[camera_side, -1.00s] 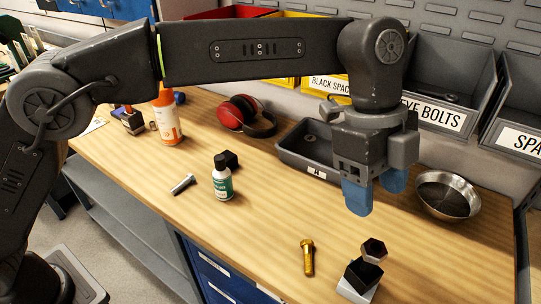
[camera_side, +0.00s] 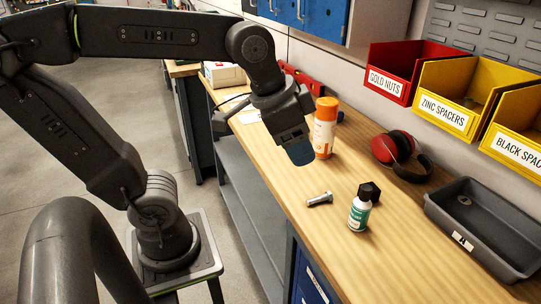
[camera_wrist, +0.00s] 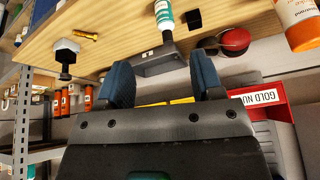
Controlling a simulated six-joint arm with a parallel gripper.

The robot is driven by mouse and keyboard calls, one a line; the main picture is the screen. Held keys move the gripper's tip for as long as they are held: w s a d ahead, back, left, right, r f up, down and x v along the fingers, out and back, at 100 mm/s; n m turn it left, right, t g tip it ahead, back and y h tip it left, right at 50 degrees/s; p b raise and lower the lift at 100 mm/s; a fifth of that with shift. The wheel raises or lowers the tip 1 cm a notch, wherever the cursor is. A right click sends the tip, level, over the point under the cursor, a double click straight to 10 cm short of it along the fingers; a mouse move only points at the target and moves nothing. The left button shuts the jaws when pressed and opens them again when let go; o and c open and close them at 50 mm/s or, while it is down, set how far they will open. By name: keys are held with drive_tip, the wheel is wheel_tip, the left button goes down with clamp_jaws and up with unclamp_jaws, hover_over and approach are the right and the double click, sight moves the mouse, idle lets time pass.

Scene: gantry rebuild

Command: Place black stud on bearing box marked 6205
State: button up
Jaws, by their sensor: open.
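My gripper (camera_side: 299,152) is open and empty, high over the left part of the bench near the orange-capped bottle. In the wrist view its two blue fingers are spread apart (camera_wrist: 163,80). A black hex-shaped piece (camera_side: 369,191) sits behind the small green-labelled bottle, partly hidden; a dark block also shows in the wrist view (camera_wrist: 208,18). A dark hex-headed piece (camera_wrist: 66,50) shows at the left of the wrist view, close to a pale block. I cannot tell which dark piece is the stud. No 6205 marking is readable.
Green-labelled bottle (camera_side: 360,208), silver bolt (camera_side: 319,199), orange-capped bottle (camera_side: 325,128), red earmuffs (camera_side: 395,148) and a grey tray (camera_side: 480,222) stand on the bench. A gold bolt (camera_wrist: 86,36) shows in the wrist view. Labelled bins line the wall. The bench front is clear.

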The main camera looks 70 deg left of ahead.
drive_tip(key=s+a+f+n+y, duration=0.1)
drive_tip(key=s+a+f+n, duration=0.2)
drive_tip(key=s+f, duration=0.1)
drive_tip(key=shift+s+a+t, duration=0.15)
drive_tip(key=shift+s+t, duration=0.1)
drive_tip(key=shift+t, duration=0.05)
